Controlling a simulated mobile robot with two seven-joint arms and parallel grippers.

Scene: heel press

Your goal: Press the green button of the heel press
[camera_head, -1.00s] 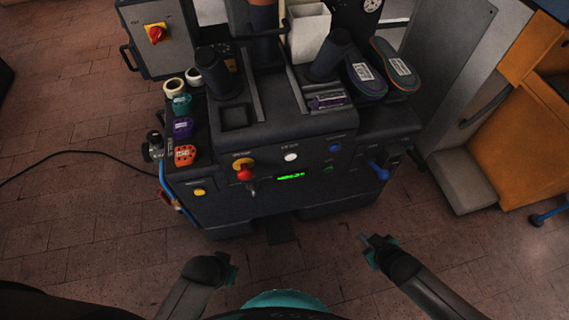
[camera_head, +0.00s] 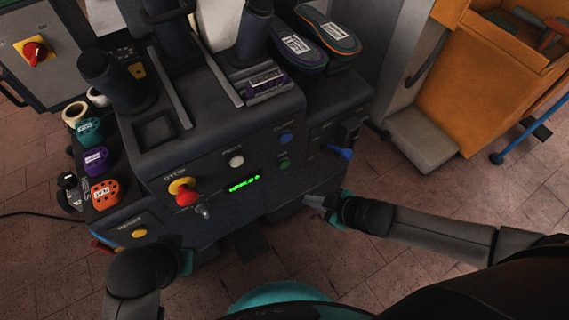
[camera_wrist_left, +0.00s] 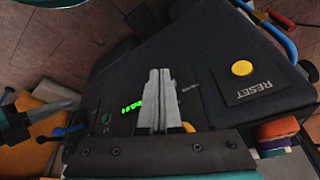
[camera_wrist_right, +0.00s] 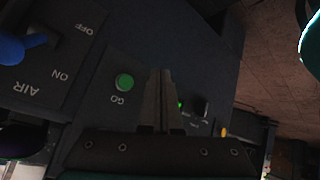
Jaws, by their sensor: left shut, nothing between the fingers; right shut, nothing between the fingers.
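The heel press (camera_head: 215,150) stands before me with a dark sloped front panel. Its green button (camera_head: 284,164) is on the panel, below a blue button (camera_head: 286,138) and right of the green display. In the right wrist view the green button (camera_wrist_right: 124,82), labelled GO, lies left of the fingertips, apart from them. My right gripper (camera_head: 308,200) is shut and empty, below the green button and in front of the panel. It also shows in the right wrist view (camera_wrist_right: 161,75). My left gripper (camera_wrist_left: 155,72) is shut and empty, near the press's lower left front.
A red knob (camera_head: 186,196), a white button (camera_head: 236,160) and a metal switch (camera_head: 204,212) sit left on the panel. A blue lever (camera_head: 340,151) sticks out on the right. An orange cabinet (camera_head: 440,95) stands at the right. The floor in front is clear.

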